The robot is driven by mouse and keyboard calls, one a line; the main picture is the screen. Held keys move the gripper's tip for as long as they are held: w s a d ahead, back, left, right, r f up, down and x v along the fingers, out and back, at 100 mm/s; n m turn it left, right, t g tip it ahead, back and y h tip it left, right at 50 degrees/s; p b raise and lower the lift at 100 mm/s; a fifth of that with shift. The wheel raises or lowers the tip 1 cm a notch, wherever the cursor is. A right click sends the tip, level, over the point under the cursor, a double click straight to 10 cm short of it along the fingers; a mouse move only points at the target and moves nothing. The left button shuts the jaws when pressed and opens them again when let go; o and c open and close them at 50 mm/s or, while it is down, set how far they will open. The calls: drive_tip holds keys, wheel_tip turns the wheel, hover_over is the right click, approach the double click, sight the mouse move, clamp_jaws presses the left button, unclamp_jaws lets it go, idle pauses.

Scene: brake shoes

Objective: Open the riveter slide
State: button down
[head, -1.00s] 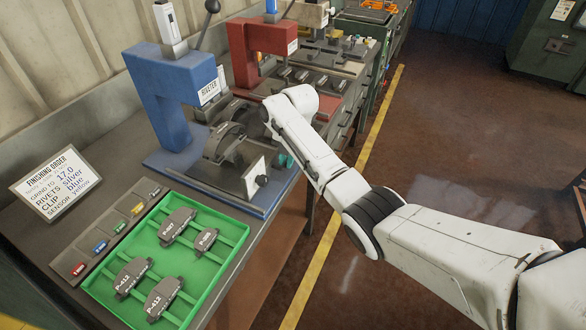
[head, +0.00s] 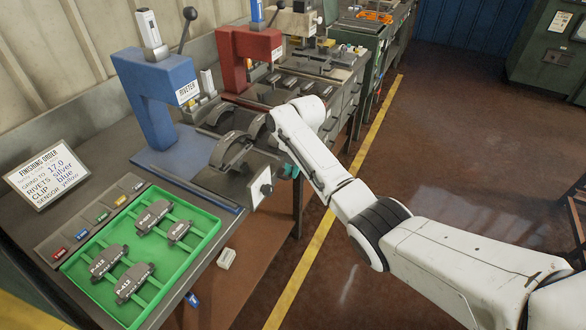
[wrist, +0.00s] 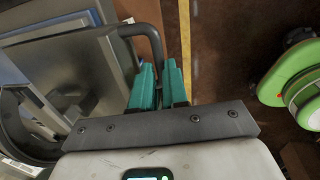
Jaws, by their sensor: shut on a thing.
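The blue riveter (head: 160,95) stands on the bench, with a label on its head and a black-knobbed lever on top. Its dark grey slide (head: 205,178), with curved dark supports, sits out in front of the riveter's head, toward the aisle. A white plate with a dark knob (head: 262,184) stands at its near end. My gripper (head: 290,168) is mostly hidden behind my arm at the slide's outer side. In the wrist view my gripper's teal fingers (wrist: 160,88) are shut on a dark bent handle (wrist: 150,32) beside the grey slide plate (wrist: 95,75).
A green tray (head: 213,226) with several brake pads lies in front, beside a strip of coloured parts and an order card (head: 48,172). A red press (head: 247,58) stands behind.

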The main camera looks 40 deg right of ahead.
drive_tip(key=c, duration=1.2)
unclamp_jaws()
drive_tip(key=shift+o, duration=0.2)
drive_tip(key=shift+r, duration=0.1)
wheel_tip(320, 180, up, 10)
drive_tip(key=s+b, duration=0.1)
drive_tip(key=shift+s+d+r, duration=0.2)
drive_tip(key=shift+s+d, duration=0.1)
drive_tip(key=shift+s, duration=0.05)
